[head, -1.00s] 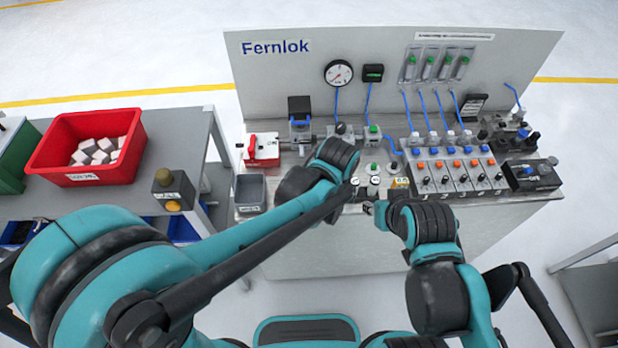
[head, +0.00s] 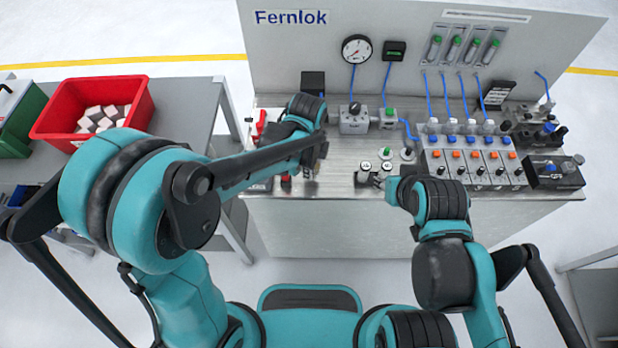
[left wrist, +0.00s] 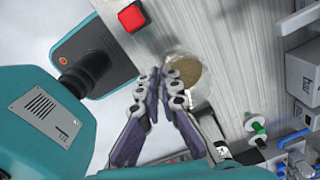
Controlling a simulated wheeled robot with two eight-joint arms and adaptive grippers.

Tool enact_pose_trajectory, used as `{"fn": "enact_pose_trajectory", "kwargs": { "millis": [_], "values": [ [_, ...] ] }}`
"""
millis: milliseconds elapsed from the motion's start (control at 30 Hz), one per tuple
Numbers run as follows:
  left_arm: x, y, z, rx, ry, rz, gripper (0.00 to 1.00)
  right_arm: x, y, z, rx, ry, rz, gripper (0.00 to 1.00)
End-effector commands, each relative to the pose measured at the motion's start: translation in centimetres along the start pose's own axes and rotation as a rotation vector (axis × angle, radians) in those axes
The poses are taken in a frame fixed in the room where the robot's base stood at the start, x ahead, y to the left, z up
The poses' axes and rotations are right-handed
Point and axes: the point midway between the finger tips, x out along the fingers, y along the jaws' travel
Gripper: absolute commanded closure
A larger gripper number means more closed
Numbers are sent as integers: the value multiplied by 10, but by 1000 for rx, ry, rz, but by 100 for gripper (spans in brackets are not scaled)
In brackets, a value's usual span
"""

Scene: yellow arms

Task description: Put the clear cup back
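A round, tan-bottomed piece with a clear rim, which looks like the clear cup (left wrist: 192,72), is on or just above the metal bench top in the left wrist view. My left gripper (left wrist: 163,76) has its fingertips close together at the near side of this cup, one tip overlapping its edge. Whether they pinch its wall I cannot tell. In the head view my left gripper (head: 302,172) is over the bench's left front, largely behind its own arm. My right gripper (head: 376,178) is at the bench's front middle; its finger gap is unclear.
A red block (left wrist: 131,17) is near the bench edge in the left wrist view. A grey regulator (head: 354,120), green-topped fittings and a valve row (head: 470,168) stand behind and right. A red bin (head: 95,108) is on the left table. The front middle of the bench is partly clear.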

Motion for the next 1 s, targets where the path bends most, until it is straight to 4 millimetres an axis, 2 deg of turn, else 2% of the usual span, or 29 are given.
{"fn": "enact_pose_trajectory", "kwargs": {
  "millis": [233,600,667,700,1000],
  "values": [
    [36,1,0,0,0,0,100,13,0,9,0,0,0,64],
    [40,2,-1,0,0,0,100,15,0,10,0,0,0,64],
    [39,1,-1,0,0,0,86,14,0,10,0,0,0,64],
    [39,1,-1,0,0,0,75,14,0,10,0,0,0,64],
    [38,2,-1,-1,0,0,74,14,0,10,0,0,0,64]
  ]
}}
